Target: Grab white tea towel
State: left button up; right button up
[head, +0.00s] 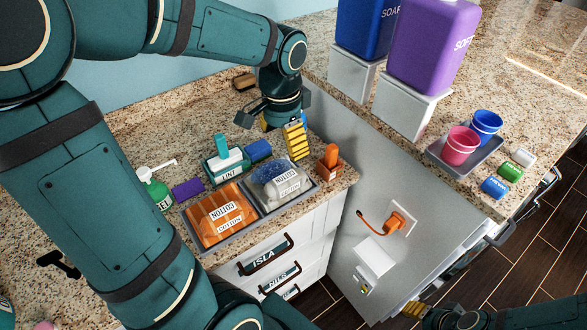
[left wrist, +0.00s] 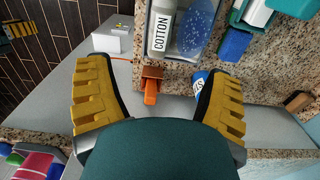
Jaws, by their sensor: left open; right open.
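A white rolled cloth (head: 287,187) with a COTTON label, which looks like the white tea towel, lies in the right compartment of a grey tray (head: 251,207), beside a blue speckled cloth (head: 268,170). It also shows at the top of the left wrist view (left wrist: 162,30). My left gripper (head: 281,130) is open and empty above the counter, behind the tray and apart from the cloth. In the left wrist view its yellow fingers (left wrist: 160,85) are spread wide. My right gripper (head: 412,311) is only partly seen at the bottom edge, away from the tray.
Orange COTTON cloths (head: 217,214) fill the tray's left compartment. Around it stand a green pump bottle (head: 155,190), a teal-and-white box (head: 225,160), a blue block (head: 258,149) and an orange item in a brown holder (head: 331,158). Cups (head: 462,143) stand on the right counter.

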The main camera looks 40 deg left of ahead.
aim_at(284, 177)
pick_arm(q)
jog(key=f, duration=0.2)
jog(key=f+b, duration=0.1)
jog(key=f, duration=0.4)
jog(key=shift+s+a+f+b, duration=0.1)
jog(key=shift+s+f+b, duration=0.2)
jog(key=shift+b, duration=0.1)
jog(key=shift+w+f+b, duration=0.15)
jog(key=shift+f+b, duration=0.25)
jog(key=shift+f, duration=1.1)
jog(key=shift+w+f+b, duration=0.1)
jog(key=shift+f+b, duration=0.25)
jog(key=shift+f, duration=1.1)
pick_arm(e)
jog(key=f, duration=0.1)
jog(key=s+f, duration=0.1)
jog(key=f, duration=0.1)
jog(key=shift+s+a, duration=0.1)
jog(key=shift+s, duration=0.05)
pick_arm(q)
jog(key=c, duration=1.3)
